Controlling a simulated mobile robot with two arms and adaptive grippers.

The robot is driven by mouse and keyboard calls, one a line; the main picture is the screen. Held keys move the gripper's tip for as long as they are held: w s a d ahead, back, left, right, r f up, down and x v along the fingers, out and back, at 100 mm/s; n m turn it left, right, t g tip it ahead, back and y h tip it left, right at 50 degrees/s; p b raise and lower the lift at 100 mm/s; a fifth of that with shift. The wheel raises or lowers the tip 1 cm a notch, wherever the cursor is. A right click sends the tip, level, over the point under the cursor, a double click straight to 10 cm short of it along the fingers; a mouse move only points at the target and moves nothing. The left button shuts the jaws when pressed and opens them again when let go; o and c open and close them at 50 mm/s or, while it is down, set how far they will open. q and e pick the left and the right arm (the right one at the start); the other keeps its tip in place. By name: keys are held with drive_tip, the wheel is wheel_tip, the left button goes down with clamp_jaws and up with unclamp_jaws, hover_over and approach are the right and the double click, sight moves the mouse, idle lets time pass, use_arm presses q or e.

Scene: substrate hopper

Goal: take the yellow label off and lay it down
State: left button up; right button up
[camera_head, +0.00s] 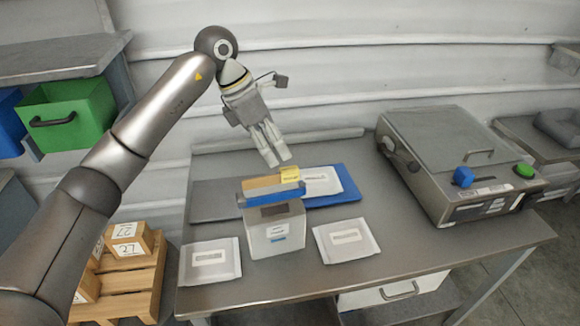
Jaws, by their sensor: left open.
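The yellow label (289,175) sits at the right end of the tan top piece of the hopper (276,232), a pale box with a blue band around its upper part. My left gripper (279,160) hangs just above the label, fingers pointing down. It is open and empty, apart from the label. My right gripper is not in view.
A blue tray (350,190) with a white packet (318,180) lies behind the hopper. White packets lie at the hopper's left (210,261) and right (346,241). A metal machine (440,150) stands at the right. The table's front right (440,245) is clear.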

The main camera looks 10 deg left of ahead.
sight(287, 169)
use_arm(q)
drive_tip(key=shift+x, duration=0.95)
drive_tip(key=shift+d+f+p, duration=0.15)
drive_tip(key=shift+f+p, duration=0.1)
drive_tip(key=shift+p, duration=0.05)
drive_tip(key=p+x, duration=0.2)
drive_tip(key=x, duration=0.2)
drive_tip(key=shift+d+f, duration=0.1)
drive_tip(key=shift+f, duration=0.2)
drive_tip(key=shift+w+f, duration=0.1)
drive_tip(key=shift+f, duration=0.15)
drive_tip(key=c, duration=0.8)
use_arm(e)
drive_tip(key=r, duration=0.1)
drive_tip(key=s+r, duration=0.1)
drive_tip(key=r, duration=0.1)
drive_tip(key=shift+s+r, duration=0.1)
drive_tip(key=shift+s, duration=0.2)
